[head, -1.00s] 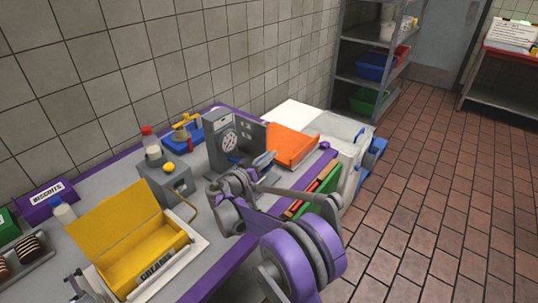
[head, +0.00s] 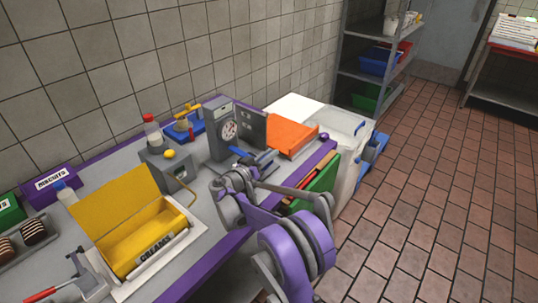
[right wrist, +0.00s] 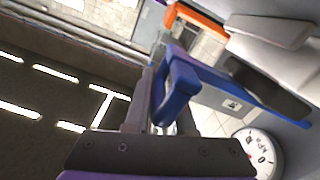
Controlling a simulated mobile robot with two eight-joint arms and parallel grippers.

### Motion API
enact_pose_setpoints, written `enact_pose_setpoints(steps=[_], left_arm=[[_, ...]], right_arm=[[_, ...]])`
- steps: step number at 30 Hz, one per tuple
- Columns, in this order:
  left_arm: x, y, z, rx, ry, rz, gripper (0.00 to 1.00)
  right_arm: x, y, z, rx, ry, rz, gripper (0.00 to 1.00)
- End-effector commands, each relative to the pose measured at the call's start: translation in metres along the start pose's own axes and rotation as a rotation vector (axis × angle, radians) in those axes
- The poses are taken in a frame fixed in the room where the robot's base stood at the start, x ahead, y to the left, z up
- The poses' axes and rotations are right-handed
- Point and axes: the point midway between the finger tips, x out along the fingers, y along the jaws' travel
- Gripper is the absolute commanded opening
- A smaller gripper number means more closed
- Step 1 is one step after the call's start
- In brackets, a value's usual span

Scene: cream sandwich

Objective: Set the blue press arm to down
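The grey press (head: 222,140) with a round gauge stands at the back of the bench. Its blue press arm (head: 240,151) sticks out in front of the gauge, partly hidden by my right gripper (head: 266,160). In the right wrist view the blue press arm (right wrist: 182,85) runs slanting, with a loop close to the fingertips of my right gripper (right wrist: 160,115). The fingers look slightly apart, with part of the blue loop at the gap. I cannot tell whether they touch or clamp it. My left gripper is not in view.
An orange tray (head: 290,136) lies right of the press. A grey box with a yellow knob (head: 168,166) and a yellow creams box (head: 140,235) stand to the left. A green panel (head: 322,182) and a pale bin (head: 352,168) are beside the bench's right end.

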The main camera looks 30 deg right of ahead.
Motion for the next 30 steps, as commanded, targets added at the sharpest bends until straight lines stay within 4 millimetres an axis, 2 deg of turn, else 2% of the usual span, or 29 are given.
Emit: enact_pose_setpoints(steps=[1, 3, 4, 14, 17, 24, 30], left_arm=[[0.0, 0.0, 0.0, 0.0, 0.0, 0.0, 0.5], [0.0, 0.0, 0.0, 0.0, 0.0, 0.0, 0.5], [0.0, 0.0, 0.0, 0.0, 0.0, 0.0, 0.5], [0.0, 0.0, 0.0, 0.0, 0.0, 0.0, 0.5], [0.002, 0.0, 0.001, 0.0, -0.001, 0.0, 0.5], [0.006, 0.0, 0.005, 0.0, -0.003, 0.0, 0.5], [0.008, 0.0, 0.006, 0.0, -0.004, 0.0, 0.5]], right_arm=[[0.001, 0.001, 0.0, 0.0, 0.0, 0.003, 0.31], [0.001, 0.001, 0.0, 0.0, 0.0, 0.002, 0.44], [0.001, 0.001, 0.0, 0.0, 0.0, 0.002, 0.47], [-0.003, 0.0, 0.0, 0.0, 0.0, -0.002, 0.47], [-0.014, -0.001, 0.0, 0.0, 0.001, -0.005, 0.47], [-0.062, -0.001, 0.001, 0.0, 0.001, -0.004, 0.47], [-0.095, 0.0, 0.001, 0.0, 0.0, -0.003, 0.47]])
